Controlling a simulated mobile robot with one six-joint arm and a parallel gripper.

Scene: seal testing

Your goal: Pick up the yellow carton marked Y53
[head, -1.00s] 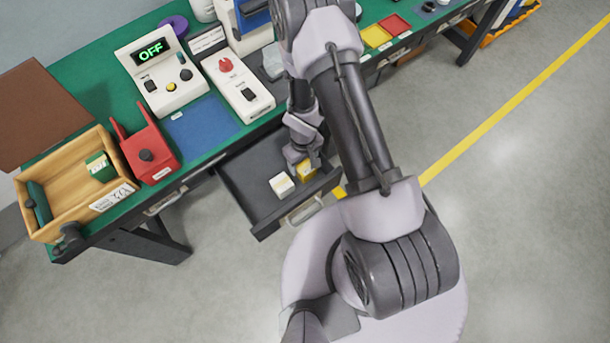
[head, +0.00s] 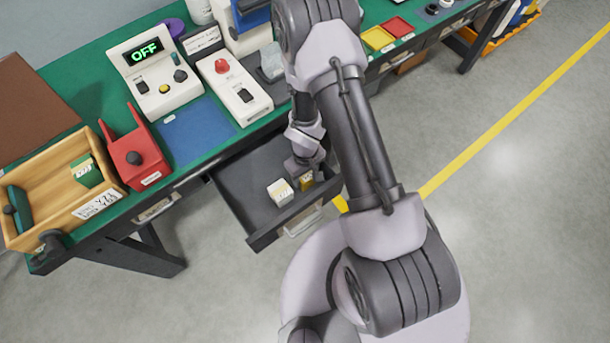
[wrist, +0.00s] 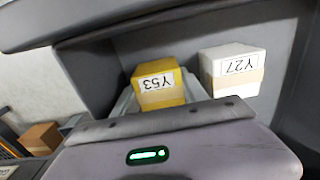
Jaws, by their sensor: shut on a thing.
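The yellow carton marked Y53 (wrist: 162,97) is in the wrist view, just beyond my gripper's body, its label upside down. My gripper (head: 306,180) is shut on it; the fingers show only in part in the wrist view (wrist: 128,108). In the head view the yellow carton (head: 307,182) is mostly hidden by my gripper, at the open drawer (head: 240,185). A white carton marked Y27 (wrist: 232,70) stands beside it, apart from my gripper; it also shows in the head view (head: 280,192).
The drawer's front and side walls surround the cartons. On the green bench above stand a device reading OFF (head: 155,75), a white box with a red button (head: 233,85), a red holder (head: 137,155) and a wooden tray (head: 112,212). Floor to the right is clear.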

